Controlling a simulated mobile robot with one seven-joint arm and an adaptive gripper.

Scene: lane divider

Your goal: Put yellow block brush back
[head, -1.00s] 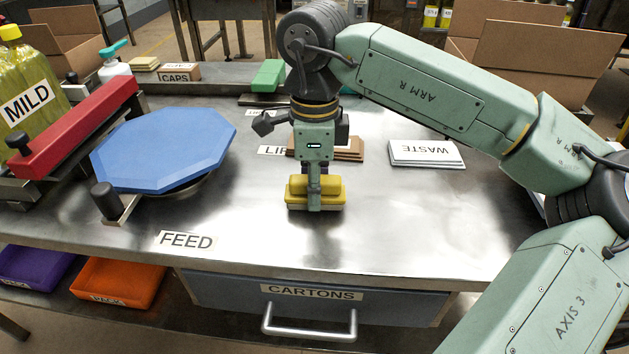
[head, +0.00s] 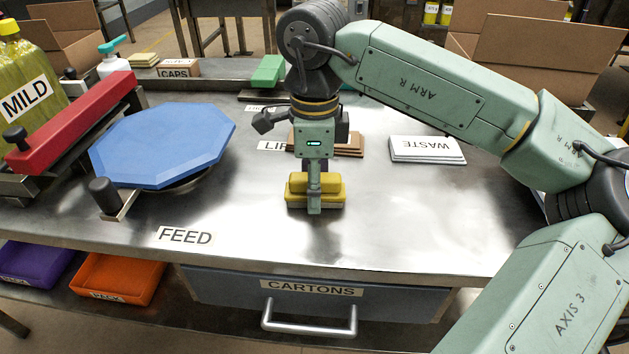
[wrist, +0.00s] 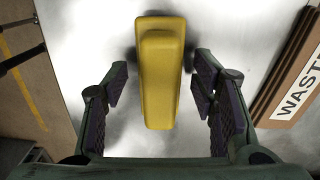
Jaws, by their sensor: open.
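The yellow block brush (head: 328,190) stands on the steel table near its front edge, below my gripper (head: 314,196) in the head view. In the wrist view the brush (wrist: 160,75) lies lengthwise between the fingers of my gripper (wrist: 158,100). The fingers are open, with a gap on both sides of the brush. In the head view one finger hides part of the brush's middle.
A blue octagonal turntable (head: 163,145) and a red-handled device (head: 72,122) are at left. The front right table is clear.

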